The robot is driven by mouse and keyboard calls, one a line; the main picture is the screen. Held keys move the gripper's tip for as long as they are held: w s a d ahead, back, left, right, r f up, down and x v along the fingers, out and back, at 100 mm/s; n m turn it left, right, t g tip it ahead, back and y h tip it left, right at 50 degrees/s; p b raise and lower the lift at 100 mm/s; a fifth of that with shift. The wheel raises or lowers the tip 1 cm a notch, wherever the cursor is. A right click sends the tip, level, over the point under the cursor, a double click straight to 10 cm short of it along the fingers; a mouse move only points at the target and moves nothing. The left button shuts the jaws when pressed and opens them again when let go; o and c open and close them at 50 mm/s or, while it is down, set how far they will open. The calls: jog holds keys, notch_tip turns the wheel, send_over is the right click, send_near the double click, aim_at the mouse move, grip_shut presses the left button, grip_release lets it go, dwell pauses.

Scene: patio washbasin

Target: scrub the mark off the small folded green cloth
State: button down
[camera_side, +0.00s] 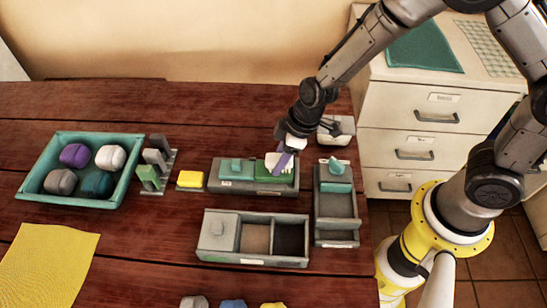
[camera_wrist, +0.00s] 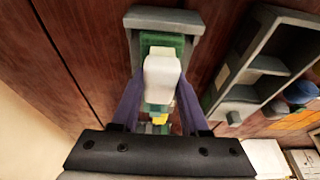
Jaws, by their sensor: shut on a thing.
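My gripper (camera_side: 284,155) has purple fingers, which also show in the wrist view (camera_wrist: 160,100). It is shut on a white block-like scrubber (camera_wrist: 162,72), its exact kind unclear. The scrubber is over the small folded green cloth (camera_wrist: 150,40), which lies at the right end of a long grey tray (camera_side: 248,187). The green cloth (camera_side: 268,172) is partly covered by the scrubber and fingers in the side view. I cannot tell whether the scrubber touches it. No mark shows on the part in sight.
A teal piece (camera_side: 236,168) sits left on the same tray. A yellow block (camera_side: 190,179) stands left of it, a grey divided box (camera_side: 254,261) in front, another grey tray (camera_side: 336,236) to the right. A yellow cloth (camera_side: 45,262) lies front left.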

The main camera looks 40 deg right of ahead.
jog(key=shift+w+a+f, duration=0.1)
jog(key=shift+w+a, duration=0.9)
jog(key=shift+a, duration=0.05)
jog(key=shift+d, duration=0.1)
jog(key=shift+s+d, duration=1)
jog(key=shift+s, duration=0.1)
jog(key=shift+w+a, duration=1.1)
jog(key=shift+w, duration=0.05)
jog(key=shift+r, duration=0.2)
jog(key=shift+r, duration=2.45)
